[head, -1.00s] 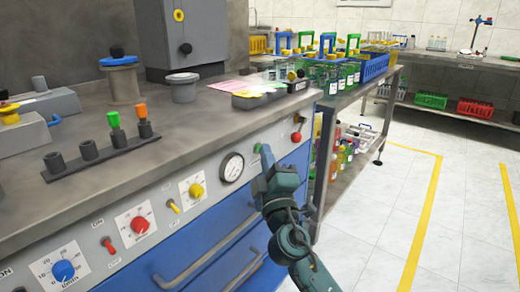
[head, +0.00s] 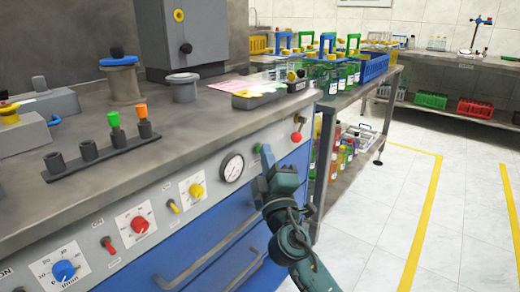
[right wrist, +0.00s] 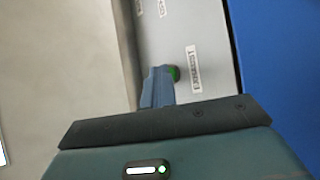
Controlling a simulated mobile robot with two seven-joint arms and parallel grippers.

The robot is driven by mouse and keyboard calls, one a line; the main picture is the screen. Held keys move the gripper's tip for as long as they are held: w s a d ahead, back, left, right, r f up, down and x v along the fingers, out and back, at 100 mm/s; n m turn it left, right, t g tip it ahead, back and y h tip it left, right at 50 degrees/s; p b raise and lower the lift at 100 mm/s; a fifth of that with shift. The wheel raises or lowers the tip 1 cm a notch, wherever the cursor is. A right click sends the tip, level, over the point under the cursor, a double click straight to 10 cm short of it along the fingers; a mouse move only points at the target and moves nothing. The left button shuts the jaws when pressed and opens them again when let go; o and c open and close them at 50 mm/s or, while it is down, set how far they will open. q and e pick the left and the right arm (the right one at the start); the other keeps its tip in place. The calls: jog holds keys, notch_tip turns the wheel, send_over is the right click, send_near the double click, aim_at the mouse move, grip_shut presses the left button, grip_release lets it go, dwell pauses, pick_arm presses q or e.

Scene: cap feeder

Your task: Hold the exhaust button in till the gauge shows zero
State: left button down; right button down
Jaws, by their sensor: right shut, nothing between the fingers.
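The green exhaust button (right wrist: 174,73) sits beside a printed label on the grey panel in the right wrist view, partly hidden by my fingers. In the head view it is a small green spot (head: 257,148) right of the gauge. My right gripper (head: 265,158) is shut and empty, its fingertips at the button; the fingers (right wrist: 158,76) also show in the right wrist view. I cannot tell whether they press it in. The round white gauge (head: 232,168) has a dark needle, too small to read. My left gripper is not in view.
A red knob (head: 296,137) is on the panel right of the button. A yellow knob (head: 196,190) is left of the gauge. Blue drawers (head: 215,245) lie below the panel. A shelf with bottles stands to the right, and the floor there is clear.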

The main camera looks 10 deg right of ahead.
jog(key=shift+s+d, duration=0.5)
jog(key=shift+s, duration=0.1)
jog(key=s+d, duration=0.1)
jog(key=s, duration=0.1)
jog(key=s+d, duration=0.2)
jog(key=shift+p, duration=0.3)
dwell(0.4)
